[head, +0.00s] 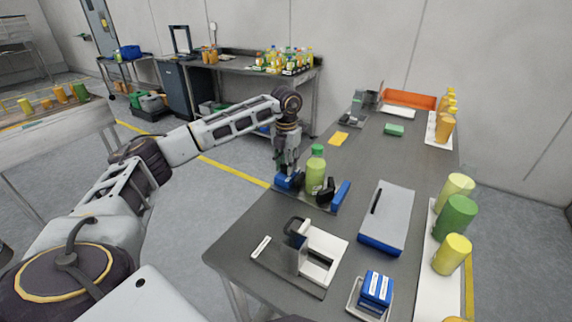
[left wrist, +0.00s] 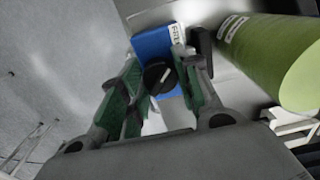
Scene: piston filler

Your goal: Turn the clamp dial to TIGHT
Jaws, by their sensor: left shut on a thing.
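The clamp dial (left wrist: 159,78) is a black round knob with a white pointer line, on a blue block (left wrist: 152,43) with a white label at its edge. The label's wording is only partly seen. In the left wrist view the pointer slants up and to the right. My left gripper (left wrist: 158,70) has its green-padded fingers on either side of the dial and is shut on it. In the head view my left gripper (head: 287,168) reaches down onto the blue block (head: 284,182); the dial is hidden there. My right gripper is out of view.
A green bottle (head: 316,172) stands right beside the block, close to my gripper; it also shows in the left wrist view (left wrist: 275,55). Another blue block (head: 341,196) is to its right. A grey box (head: 388,215) and a white stand (head: 322,258) lie on the dark table.

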